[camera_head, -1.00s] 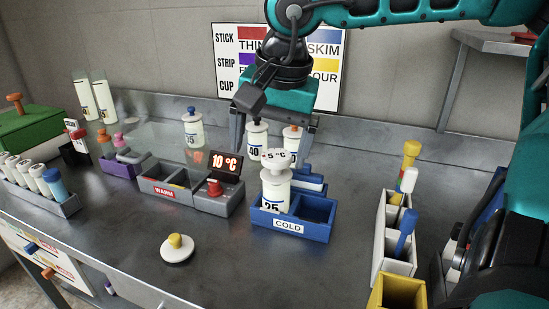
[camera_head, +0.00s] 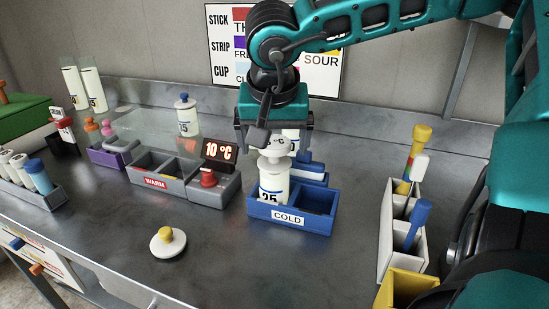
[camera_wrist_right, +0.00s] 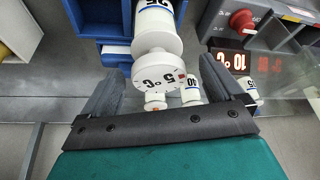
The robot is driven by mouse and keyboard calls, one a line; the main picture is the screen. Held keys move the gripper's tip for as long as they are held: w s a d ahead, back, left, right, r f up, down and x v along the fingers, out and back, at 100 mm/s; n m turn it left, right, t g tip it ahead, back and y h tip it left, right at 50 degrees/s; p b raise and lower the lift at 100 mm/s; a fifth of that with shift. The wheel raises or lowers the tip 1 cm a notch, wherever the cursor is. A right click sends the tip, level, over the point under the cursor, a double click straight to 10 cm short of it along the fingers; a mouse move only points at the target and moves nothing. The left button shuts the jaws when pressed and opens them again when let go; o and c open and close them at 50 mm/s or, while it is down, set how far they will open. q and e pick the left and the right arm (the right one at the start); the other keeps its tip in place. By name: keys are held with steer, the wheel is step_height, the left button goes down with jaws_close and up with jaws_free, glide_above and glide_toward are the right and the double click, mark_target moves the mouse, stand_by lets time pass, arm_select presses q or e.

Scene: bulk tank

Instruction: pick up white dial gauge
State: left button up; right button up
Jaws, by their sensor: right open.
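The white dial gauge (camera_head: 274,155), a round head reading 5 °C, sits on top of a white bottle marked 25 (camera_head: 273,182). The bottle stands upright in the left compartment of the blue COLD tray (camera_head: 289,221). My right gripper (camera_head: 273,150) points down over the gauge, open, with its dark wrist part hiding some of the gauge. In the right wrist view the gauge (camera_wrist_right: 160,72) shows between the two spread fingers, with gaps on both sides. My left gripper is not in view.
A grey WARM tray (camera_head: 156,184) with a red knob and a 10 °C display (camera_head: 219,150) stands left. Bottles stand just behind the gauge, one marked 40 (camera_wrist_right: 190,90). A white holder (camera_head: 390,235) is at right. A yellow-knobbed lid (camera_head: 168,242) lies in front.

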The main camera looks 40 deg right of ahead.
steer(key=x, duration=0.4)
steer(key=shift+s, duration=0.1)
steer(key=shift+r, duration=0.1)
steer(key=c, duration=1.1)
steer(key=shift+c, duration=0.2)
